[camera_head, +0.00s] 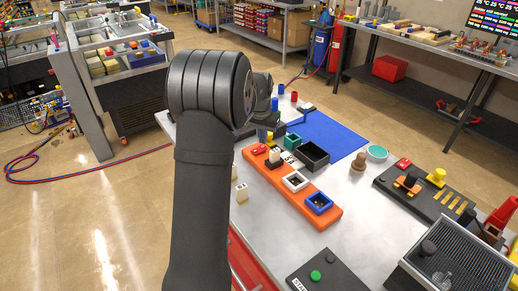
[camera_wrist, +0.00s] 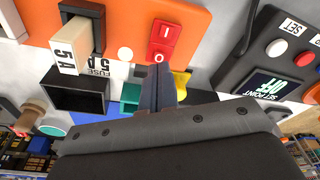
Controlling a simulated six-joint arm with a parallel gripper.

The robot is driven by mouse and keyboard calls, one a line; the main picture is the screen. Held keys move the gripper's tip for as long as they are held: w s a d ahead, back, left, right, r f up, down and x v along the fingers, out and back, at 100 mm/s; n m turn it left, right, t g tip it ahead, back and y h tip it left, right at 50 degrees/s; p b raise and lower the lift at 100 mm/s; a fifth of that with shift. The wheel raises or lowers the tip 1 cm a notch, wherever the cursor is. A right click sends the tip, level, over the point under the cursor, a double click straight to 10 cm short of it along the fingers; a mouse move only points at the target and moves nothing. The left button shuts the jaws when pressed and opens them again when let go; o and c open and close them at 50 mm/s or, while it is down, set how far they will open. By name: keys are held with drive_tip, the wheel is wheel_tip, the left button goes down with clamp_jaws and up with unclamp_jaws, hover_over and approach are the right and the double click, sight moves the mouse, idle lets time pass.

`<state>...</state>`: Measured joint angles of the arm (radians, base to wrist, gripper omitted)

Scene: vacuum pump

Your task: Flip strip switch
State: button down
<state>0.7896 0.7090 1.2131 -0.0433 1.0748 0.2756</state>
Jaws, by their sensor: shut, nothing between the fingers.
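The orange strip (camera_head: 331,219) lies on the metal bench in the head view and fills the top of the wrist view (camera_wrist: 125,15). Its red rocker switch (camera_wrist: 165,42), marked I and O, sits near the strip's edge; it also shows in the head view (camera_head: 259,150). My gripper (camera_wrist: 162,72) is shut and empty. In the wrist view its fingertips appear just below the O end of the switch; whether they touch it I cannot tell. In the head view my arm hides much of the area around the gripper.
A fuse block (camera_wrist: 82,30) stands on the strip beside a white round button. A black open box (camera_head: 311,155) and a teal block (camera_wrist: 130,96) lie close by. A dark panel with a "SET POINT OFF" display (camera_wrist: 265,88) is right of my fingers. A blue mat (camera_head: 335,135) lies behind.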

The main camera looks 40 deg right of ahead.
sight(263, 147)
drive_tip(key=shift+f, duration=0.9)
idle(0.7)
drive_tip(key=shift+r, duration=3.5)
drive_tip(key=shift+f, duration=3.5)
drive_tip(key=shift+r, duration=0.15)
